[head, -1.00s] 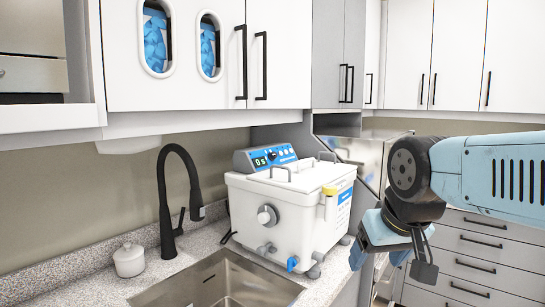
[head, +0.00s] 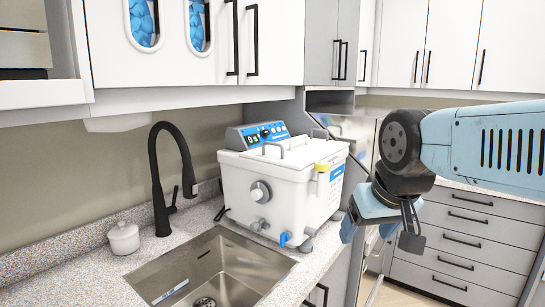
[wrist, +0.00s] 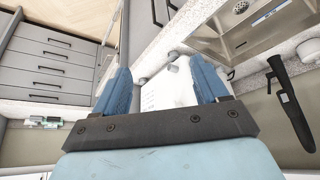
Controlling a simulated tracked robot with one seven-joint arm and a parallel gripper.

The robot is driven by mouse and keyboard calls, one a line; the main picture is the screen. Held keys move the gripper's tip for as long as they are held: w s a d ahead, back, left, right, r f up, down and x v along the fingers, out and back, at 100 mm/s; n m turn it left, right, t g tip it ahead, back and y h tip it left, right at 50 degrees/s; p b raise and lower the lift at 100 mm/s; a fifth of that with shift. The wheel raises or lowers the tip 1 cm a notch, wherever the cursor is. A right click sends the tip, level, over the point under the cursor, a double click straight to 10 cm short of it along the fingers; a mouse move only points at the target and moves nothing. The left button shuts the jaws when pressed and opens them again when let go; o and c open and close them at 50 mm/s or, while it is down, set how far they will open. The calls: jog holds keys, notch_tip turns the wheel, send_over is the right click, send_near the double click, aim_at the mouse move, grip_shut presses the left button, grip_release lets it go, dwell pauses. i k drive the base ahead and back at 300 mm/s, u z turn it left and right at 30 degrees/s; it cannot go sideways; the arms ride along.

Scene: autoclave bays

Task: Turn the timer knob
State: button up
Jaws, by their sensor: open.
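A white benchtop machine (head: 288,186) with a blue control panel (head: 258,134) stands on the counter. The panel carries a lit display and a small dark knob (head: 265,132). A larger grey round knob (head: 260,192) sits on the machine's front face. I cannot tell from any label which knob is the timer. My gripper (head: 372,222) hangs in the air to the right of the machine, apart from it and pointing down. In the wrist view its two blue fingers (wrist: 160,68) are spread and empty. Part of the white machine (wrist: 168,92) shows between them; no knob can be made out there.
A steel sink (head: 222,262) and black tap (head: 162,185) lie left of the machine. A lidded white jar (head: 123,239) stands near the tap. Wall cabinets (head: 265,40) hang above. Grey drawers (head: 462,235) are behind my arm. Open floor lies right of the counter.

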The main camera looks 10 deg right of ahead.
aim_at(265, 134)
jog(key=u, duration=0.95)
jog(key=k, duration=1)
jog(key=z, duration=0.7)
jog(key=i, duration=1)
jog(key=u, duration=0.05)
